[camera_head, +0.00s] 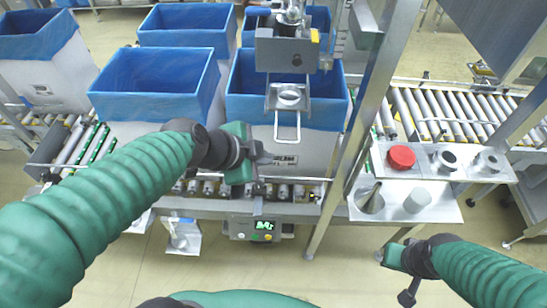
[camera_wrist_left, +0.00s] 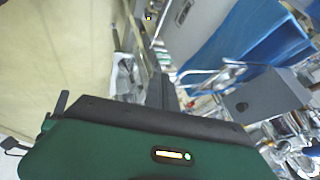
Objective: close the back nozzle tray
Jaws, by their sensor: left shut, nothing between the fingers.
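The nozzle tray (camera_head: 274,103) is a small metal plate with a round ring, under the grey filling head (camera_head: 275,50). Its wire handle (camera_head: 298,128) hangs toward me over the front of a blue-lined box (camera_head: 240,105). The tray appears pulled out toward me. My left gripper (camera_head: 262,172) is shut and empty, below and left of the handle, apart from it. In the left wrist view, its dark fingers (camera_wrist_left: 162,92) point toward the machine, and the thin handle (camera_wrist_left: 208,73) shows beyond them. My right gripper (camera_head: 402,276) is low at the right; its finger opening is unclear.
Several blue-lined boxes (camera_head: 155,85) stand at the back left. A steel post (camera_head: 368,110) rises right of the machine. A side shelf (camera_head: 425,170) holds a red round part (camera_head: 401,157) and metal parts. A roller conveyor (camera_head: 440,105) runs behind; floor (camera_head: 350,265) is clear in front.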

